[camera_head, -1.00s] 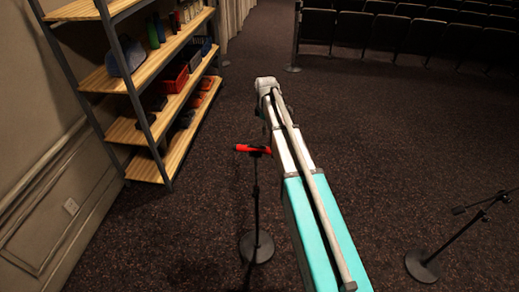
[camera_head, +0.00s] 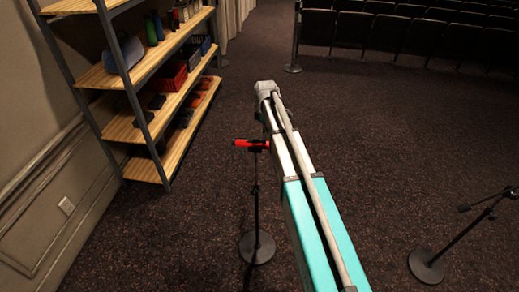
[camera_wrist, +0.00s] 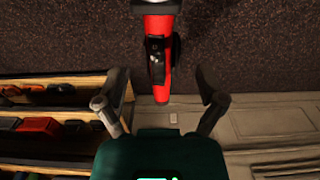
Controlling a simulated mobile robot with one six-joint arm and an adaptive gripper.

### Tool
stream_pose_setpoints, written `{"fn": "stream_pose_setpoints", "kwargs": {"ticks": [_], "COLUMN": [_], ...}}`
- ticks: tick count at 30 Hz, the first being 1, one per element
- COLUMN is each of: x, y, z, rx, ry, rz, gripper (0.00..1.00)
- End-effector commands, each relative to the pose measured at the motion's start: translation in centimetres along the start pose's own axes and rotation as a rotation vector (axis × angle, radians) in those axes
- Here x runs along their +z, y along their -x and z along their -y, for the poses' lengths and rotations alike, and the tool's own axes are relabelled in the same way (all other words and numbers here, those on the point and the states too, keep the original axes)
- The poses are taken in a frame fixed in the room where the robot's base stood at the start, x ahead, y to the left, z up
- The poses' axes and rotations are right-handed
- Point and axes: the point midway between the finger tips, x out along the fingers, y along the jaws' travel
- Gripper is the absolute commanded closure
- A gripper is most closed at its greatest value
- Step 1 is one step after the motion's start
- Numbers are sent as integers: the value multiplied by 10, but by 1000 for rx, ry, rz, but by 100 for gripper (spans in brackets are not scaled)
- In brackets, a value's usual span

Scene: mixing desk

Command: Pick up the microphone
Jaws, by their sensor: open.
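A red microphone (camera_head: 249,143) sits in the black clip on top of a dark stand (camera_head: 257,205) in the head view, just left of my arm. In the wrist view the red microphone (camera_wrist: 162,84) runs down from the top edge, with the black clip (camera_wrist: 157,58) partly covering it. Its lower end lies between the lines of my gripper's two fingers. My gripper (camera_wrist: 160,98) is open and the fingers do not touch the microphone in the picture. The fingertips are hidden behind my arm in the head view.
A shelf unit (camera_head: 147,170) with wooden boards and several items stands at the left by the wall. Another microphone stand (camera_head: 425,266) stands on the carpet at the right. Rows of dark seats (camera_head: 365,33) are at the back. The carpet between is open.

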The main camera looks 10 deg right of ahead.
Motion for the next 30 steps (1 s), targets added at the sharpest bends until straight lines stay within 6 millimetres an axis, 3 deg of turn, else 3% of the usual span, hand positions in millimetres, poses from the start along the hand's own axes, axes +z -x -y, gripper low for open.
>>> {"fn": "stream_pose_setpoints", "kwargs": {"ticks": [12,30], "x": [0,-1], "y": [-32,-36], "z": [0,0], "rx": [0,0], "ry": [1,1], "rz": [0,0], "gripper": [11,11]}}
